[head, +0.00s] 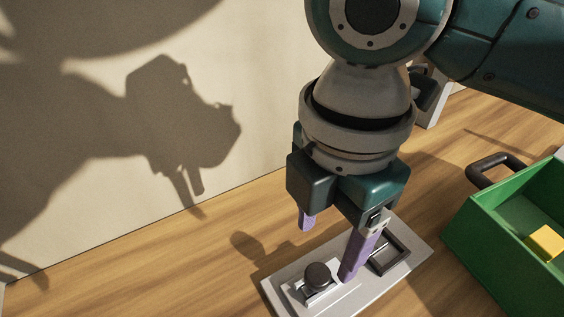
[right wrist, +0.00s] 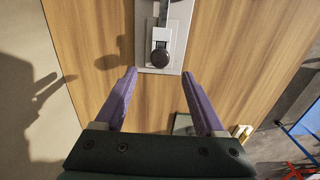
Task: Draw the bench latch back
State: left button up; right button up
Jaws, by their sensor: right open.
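The bench latch is a pale grey plate (head: 405,262) on the wooden bench, with a round dark knob (head: 317,274) on its bolt at the near left end and a dark square frame (head: 390,253) at the other end. My right gripper (head: 327,254) points down over the plate, its two purple fingers open and empty. In the right wrist view the knob (right wrist: 160,58) lies just beyond the fingertips, roughly centred between them, not gripped. The gripper partly covers the plate in the head view. My left gripper is not in view.
A green box (head: 481,228) with a dark handle (head: 494,167) and a yellow block (head: 545,243) inside stands to the right of the latch. A pale wall (head: 262,90) rises behind the bench. The bench is clear left of the plate.

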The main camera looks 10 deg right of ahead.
aim_at(317, 274)
notch_tip(317, 274, down, 7)
jog(key=shift+f+b, duration=0.2)
jog(key=shift+b, duration=0.25)
grip_shut()
dwell(0.4)
jog(key=shift+a, duration=0.1)
dwell(0.7)
